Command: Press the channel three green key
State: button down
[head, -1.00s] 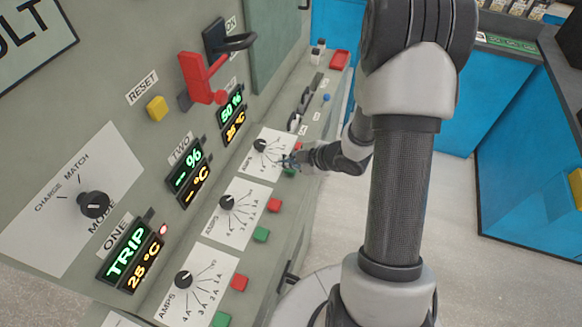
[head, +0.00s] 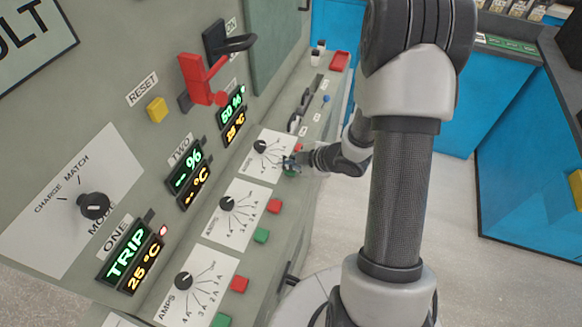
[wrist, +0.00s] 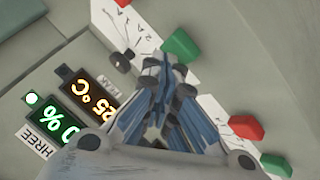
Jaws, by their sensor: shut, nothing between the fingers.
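My gripper (head: 289,164) is shut and empty, low over the channel three keys. In the wrist view its blue-grey fingers (wrist: 165,68) come together in the middle. The channel three green key (wrist: 181,46) sits just past the fingertips, to their upper right. I cannot tell whether they touch it. In the head view this green key (head: 290,173) is mostly hidden by the gripper. The channel three red key (wrist: 122,3) shows at the top edge of the wrist view. The channel three display (head: 233,108) is lit.
The channel three dial (head: 260,146) is close by the gripper. The channel two red key (head: 274,206) and green key (head: 261,235) lie nearer along the sloping panel. Blue cabinets (head: 518,165) stand at the right, with open floor between.

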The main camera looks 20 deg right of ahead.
jog(key=shift+r+p, duration=0.35)
jog(key=shift+r, duration=0.2)
notch_tip(320, 180, up, 5)
jog(key=p, duration=0.4)
jog(key=shift+p, duration=0.3)
dwell(0.4)
jog(key=shift+r, duration=0.15)
jog(key=d+r+m+h, duration=0.3)
jog(key=r+h, duration=0.1)
jog(key=r, duration=0.4)
notch_tip(320, 180, up, 11)
jog(key=m+g+h, duration=0.1)
jog(key=m+h, duration=0.2)
jog(key=m, duration=0.2)
send_over(290, 171)
jog(key=s+d, duration=0.3)
jog(key=s, duration=0.2)
jog(key=s+a+r+m+g+y, duration=0.1)
jog(key=s+a+r+m, duration=0.1)
jog(key=s+a, duration=0.4)
jog(key=s+a+r+m+g+y, duration=0.1)
jog(key=s+a, duration=0.5)
jog(key=s, duration=0.7)
notch_tip(290, 171, up, 2)
jog(key=m+y, duration=0.1)
jog(key=m, duration=0.2)
jog(key=shift+s+a+r+g, duration=0.15)
jog(key=shift+s+g, duration=0.1)
jog(key=shift+g, duration=0.05)
